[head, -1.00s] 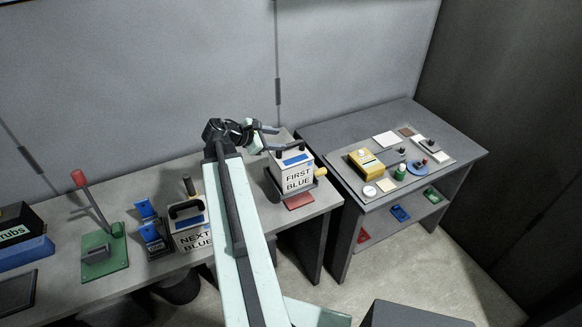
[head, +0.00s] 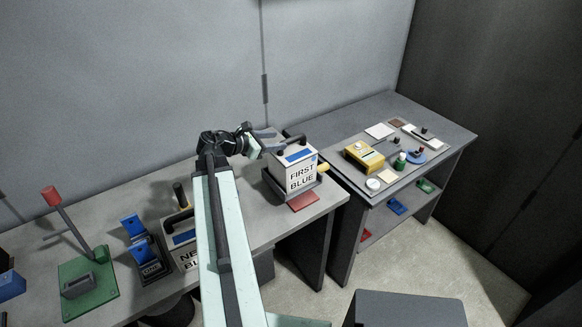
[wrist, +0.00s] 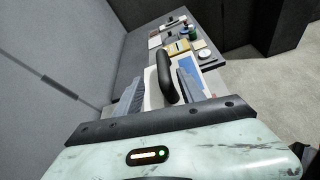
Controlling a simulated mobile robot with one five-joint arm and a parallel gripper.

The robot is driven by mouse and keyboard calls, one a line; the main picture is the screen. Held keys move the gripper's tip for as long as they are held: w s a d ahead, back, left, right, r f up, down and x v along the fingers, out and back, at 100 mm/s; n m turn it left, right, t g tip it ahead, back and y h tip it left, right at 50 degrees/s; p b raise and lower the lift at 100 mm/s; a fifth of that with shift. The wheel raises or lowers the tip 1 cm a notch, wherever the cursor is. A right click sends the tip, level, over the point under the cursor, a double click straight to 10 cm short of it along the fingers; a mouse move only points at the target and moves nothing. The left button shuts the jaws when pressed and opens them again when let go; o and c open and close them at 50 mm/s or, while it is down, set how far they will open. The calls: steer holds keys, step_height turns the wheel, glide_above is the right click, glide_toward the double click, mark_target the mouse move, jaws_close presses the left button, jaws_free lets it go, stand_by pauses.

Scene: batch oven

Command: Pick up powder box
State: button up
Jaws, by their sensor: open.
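The powder box is taken to be the white box (head: 295,170) lettered FIRST BLUE, with a blue strip and a dark handle on top. It stands upright in a dark holder near the right end of the long bench. My gripper (head: 278,143) is at the back left of its top in the head view. In the wrist view my gripper (wrist: 158,90) is open, with one grey finger on each side of the black handle (wrist: 166,78). A gap shows on the left of the handle; whether the right finger touches it I cannot tell.
A second box (head: 187,256), partly hidden by my arm, stands left on the bench. Beside it are a blue and black stand (head: 142,245) and a green fixture (head: 88,284) with a red-topped lever. A side table (head: 440,137) at right holds a yellow box (head: 363,157) and small items.

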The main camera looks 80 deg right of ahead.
mark_target(292, 140)
steer(key=b+x, duration=0.1)
steer(key=x, duration=0.3)
steer(key=b+x, duration=0.2)
steer(key=x, duration=0.2)
steer(key=shift+s+a, duration=0.25)
jaws_close()
stand_by(1.0)
